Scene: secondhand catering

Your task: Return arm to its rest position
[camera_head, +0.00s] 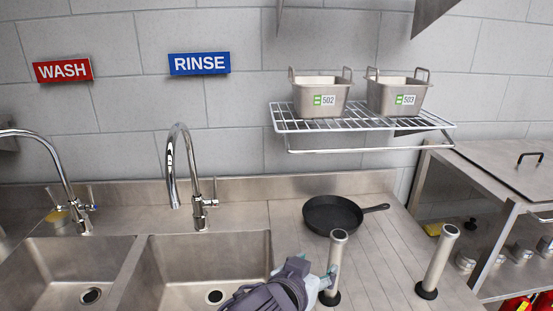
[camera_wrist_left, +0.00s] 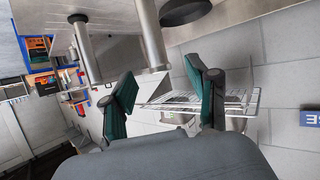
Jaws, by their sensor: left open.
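My left gripper (camera_head: 328,282) shows at the bottom middle of the head view, in front of the drainboard and beside the nearer steel post. In the left wrist view the two green-padded fingers (camera_wrist_left: 163,100) stand apart with nothing between them. Behind them the wire shelf (camera_wrist_left: 180,99) shows. My right gripper is in neither view.
A black pan (camera_head: 331,215) lies on the drainboard. Two steel posts (camera_head: 335,262) (camera_head: 438,262) stand at its front. Two sinks (camera_head: 205,268) with faucets (camera_head: 190,165) are left. Two labelled bins (camera_head: 321,96) (camera_head: 397,93) sit on a wall rack (camera_head: 352,123).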

